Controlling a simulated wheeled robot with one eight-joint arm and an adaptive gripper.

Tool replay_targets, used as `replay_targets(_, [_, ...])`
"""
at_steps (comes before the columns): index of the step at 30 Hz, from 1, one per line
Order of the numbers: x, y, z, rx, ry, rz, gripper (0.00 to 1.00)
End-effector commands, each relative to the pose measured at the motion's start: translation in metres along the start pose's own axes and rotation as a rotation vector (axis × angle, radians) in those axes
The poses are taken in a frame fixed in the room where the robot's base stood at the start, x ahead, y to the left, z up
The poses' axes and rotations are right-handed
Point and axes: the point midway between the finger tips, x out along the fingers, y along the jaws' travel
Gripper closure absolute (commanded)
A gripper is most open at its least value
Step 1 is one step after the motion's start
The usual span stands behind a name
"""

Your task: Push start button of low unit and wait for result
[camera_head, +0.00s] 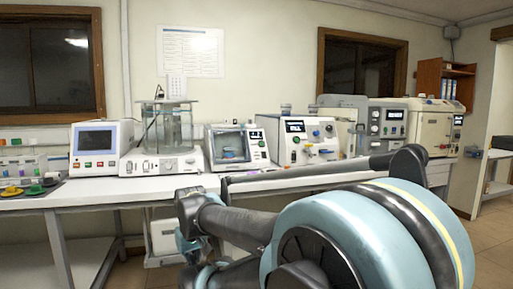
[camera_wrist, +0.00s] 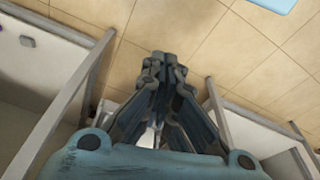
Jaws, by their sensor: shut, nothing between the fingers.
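Below the bench, a whitish unit (camera_head: 163,236) stands low behind the table legs in the head view. It is partly covered by my arm, and no start button can be made out on it. In the head view my arm fills the lower right and the fingertips cannot be made out.
The white bench (camera_head: 130,188) runs along the wall. Grey frame bars (camera_wrist: 78,88) stand left and right of my gripper in the wrist view. Tiled floor (camera_wrist: 190,30) is clear beyond the fingertips. A light blue edge (camera_wrist: 276,4) shows at the top.

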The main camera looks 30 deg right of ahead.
Motion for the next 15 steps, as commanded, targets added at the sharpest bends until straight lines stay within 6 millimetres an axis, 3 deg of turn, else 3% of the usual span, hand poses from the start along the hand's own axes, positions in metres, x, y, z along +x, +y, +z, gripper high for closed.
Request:
replay_targets(4, [-0.007, 0.002, 0.004, 0.001, 0.018, 0.007, 1.00])
replay_targets(7, [-0.015, 0.013, -0.011, 0.000, 0.047, 0.039, 1.00])
replay_targets(11, [-0.034, 0.043, -0.053, -0.006, 0.118, 0.127, 1.00])
replay_targets(15, [-0.063, 0.091, -0.108, -0.030, 0.209, 0.262, 1.00])
